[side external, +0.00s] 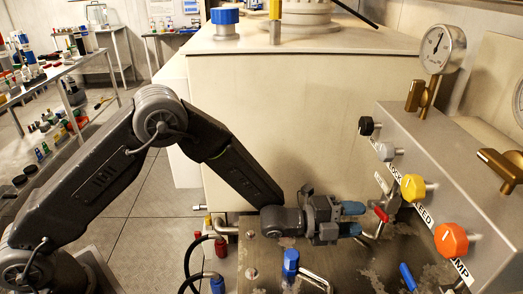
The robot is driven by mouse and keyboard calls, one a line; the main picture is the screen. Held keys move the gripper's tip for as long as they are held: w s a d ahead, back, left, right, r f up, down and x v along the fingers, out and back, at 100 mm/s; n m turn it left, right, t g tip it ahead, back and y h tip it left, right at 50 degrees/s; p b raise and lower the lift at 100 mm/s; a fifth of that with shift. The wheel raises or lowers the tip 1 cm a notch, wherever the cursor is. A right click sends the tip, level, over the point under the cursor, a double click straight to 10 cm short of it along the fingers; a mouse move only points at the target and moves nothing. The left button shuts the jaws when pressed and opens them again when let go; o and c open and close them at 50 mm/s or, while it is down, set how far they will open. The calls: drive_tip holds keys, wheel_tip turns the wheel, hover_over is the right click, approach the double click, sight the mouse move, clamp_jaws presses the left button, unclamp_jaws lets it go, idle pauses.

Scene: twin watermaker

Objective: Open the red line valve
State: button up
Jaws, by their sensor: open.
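The red line valve handle (381,215) is a small red lever on metal pipework, right of centre in the side external view. My gripper (360,218) reaches in from the left with its two blue fingertips pointing right at the red handle. The fingers are apart with nothing seen between them. The tips end just left of the handle, and a small gap shows. The exact depth between tips and handle cannot be told.
A control panel with black, white, yellow (413,188) and orange (451,240) knobs and a gauge (442,49) stands right. A blue valve handle (291,262) lies below my gripper. Another blue lever (408,276) is lower right. A large beige tank (290,110) stands behind.

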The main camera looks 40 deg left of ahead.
drive_tip(key=s+a+r+n+y, duration=0.2)
drive_tip(key=a+r+n+y, duration=0.1)
drive_tip(key=a, duration=0.3)
drive_tip(key=s+a+r+n+y, duration=0.3)
drive_tip(key=a+r+n+y, duration=0.1)
drive_tip(key=a, duration=0.3)
drive_tip(key=s+a+r+n+g+y, duration=0.1)
drive_tip(key=s+a+r+n+y, duration=0.2)
drive_tip(key=a+r+n, duration=0.2)
drive_tip(key=shift+a+r, duration=0.35)
drive_tip(key=shift+a, duration=0.5)
drive_tip(key=shift+w, duration=0.1)
drive_tip(key=m+t+h, duration=0.1)
drive_tip(key=m+h, duration=0.9)
drive_tip(key=m, duration=0.1)
approach(379, 215)
drive_tip(key=x, duration=1.2)
drive_tip(key=shift+w+d, duration=0.2)
drive_tip(key=shift+d, duration=0.15)
